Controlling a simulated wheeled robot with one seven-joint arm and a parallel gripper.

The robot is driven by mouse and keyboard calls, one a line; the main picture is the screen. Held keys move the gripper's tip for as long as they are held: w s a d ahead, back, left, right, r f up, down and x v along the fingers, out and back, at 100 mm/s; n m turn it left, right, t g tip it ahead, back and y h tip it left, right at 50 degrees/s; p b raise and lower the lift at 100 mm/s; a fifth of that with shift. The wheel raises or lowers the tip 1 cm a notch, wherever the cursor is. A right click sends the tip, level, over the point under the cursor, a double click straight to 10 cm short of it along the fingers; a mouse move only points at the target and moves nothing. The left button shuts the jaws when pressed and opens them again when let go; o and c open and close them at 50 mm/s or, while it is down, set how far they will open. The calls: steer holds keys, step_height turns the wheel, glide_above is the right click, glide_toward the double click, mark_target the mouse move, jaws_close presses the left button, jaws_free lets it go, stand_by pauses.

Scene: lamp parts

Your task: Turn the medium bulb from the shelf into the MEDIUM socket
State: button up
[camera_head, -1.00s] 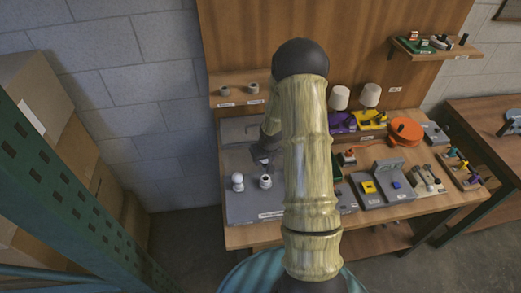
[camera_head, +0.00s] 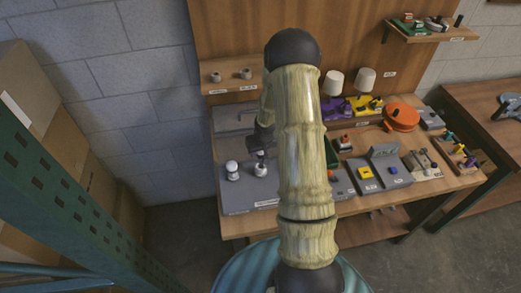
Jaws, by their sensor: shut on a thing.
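My gripper (camera_head: 261,158) is small and dark in this view, pointing down directly above a white socket (camera_head: 260,171) on the grey board. It is shut on the medium bulb, which is mostly hidden by the fingers, so I cannot tell whether the bulb touches the socket or how deep it sits. To the left, a round white bulb (camera_head: 232,166) stands upright in another white socket. The wooden shelf (camera_head: 228,87) at the back left carries two small grey holders with no bulb visible in them. The socket labels are too small to read.
My arm hides the middle of the bench. Two white-shaded lamps (camera_head: 333,83) stand on purple and yellow bases behind it. An orange reel (camera_head: 401,117) and several grey fixtures fill the right side. The front left of the grey board is clear.

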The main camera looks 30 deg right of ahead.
mark_target(260, 160)
steer(key=shift+f+b, duration=0.5)
steer(key=shift+f, duration=0.3)
stand_by(0.4)
steer(key=shift+a, duration=0.1)
steer(key=shift+s, duration=0.25)
steer(key=shift+w, duration=0.1)
steer(key=shift+f+b, duration=1)
steer(key=shift+f, duration=0.25)
steer(key=shift+w+f+b, duration=0.1)
steer(key=shift+f+b, duration=0.3)
steer(key=shift+f, duration=0.2)
stand_by(1.7)
